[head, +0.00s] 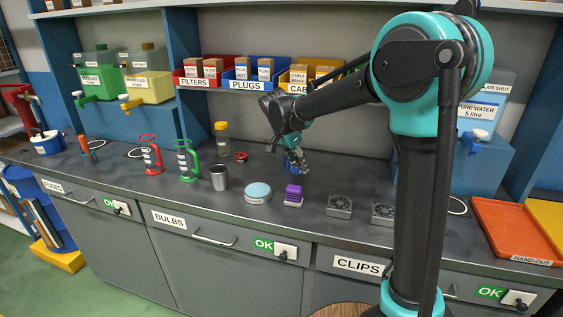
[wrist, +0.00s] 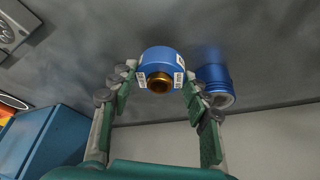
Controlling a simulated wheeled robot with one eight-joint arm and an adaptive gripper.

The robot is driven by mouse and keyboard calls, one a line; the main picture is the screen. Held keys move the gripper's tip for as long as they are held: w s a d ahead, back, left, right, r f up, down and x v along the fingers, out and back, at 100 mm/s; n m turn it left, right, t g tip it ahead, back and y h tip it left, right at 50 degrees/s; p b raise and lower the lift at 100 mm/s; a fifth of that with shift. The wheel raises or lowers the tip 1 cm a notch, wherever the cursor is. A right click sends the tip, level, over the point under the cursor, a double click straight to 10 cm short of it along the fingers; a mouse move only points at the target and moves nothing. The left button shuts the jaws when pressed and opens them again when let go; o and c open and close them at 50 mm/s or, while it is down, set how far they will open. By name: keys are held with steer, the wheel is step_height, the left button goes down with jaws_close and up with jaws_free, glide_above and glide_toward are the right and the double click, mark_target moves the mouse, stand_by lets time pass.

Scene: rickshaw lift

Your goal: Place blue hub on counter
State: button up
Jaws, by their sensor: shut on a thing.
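The blue hub (wrist: 161,58) is a short blue cylinder with a brass centre and small white labels, in the middle of the wrist view. My gripper (wrist: 158,82) is shut on it, with a green-padded finger on each side. In the head view my gripper (head: 299,164) is low over the back middle of the counter (head: 330,185). Blue shows around the fingers there, but I cannot tell hub from other blue parts. Whether the hub touches the counter cannot be told.
A blue cylinder (wrist: 214,82) stands close beside the hub in the wrist view. Nearby are a purple block (head: 293,194), a light-blue-topped disc (head: 257,192), a grey cup (head: 219,177) and a fan-like square unit (head: 340,206). An orange tray (head: 512,227) lies at right.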

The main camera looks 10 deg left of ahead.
steer(key=shift+f, duration=0.45)
steer(key=shift+w+d+f, duration=0.15)
steer(key=shift+d+f, duration=0.05)
glide_toward(350, 177)
steer(key=f, duration=0.1)
steer(key=w+a+f, duration=0.1)
steer(key=f, duration=0.2)
steer(key=shift+w+a, duration=0.35)
steer(key=shift+a, duration=0.05)
steer(key=d, duration=0.3)
steer(key=shift+w+d+f, duration=0.1)
steer(key=shift+d+f, duration=0.3)
steer(key=shift+f, duration=0.35)
steer(key=o, duration=1.4)
steer(key=shift+a, duration=0.1)
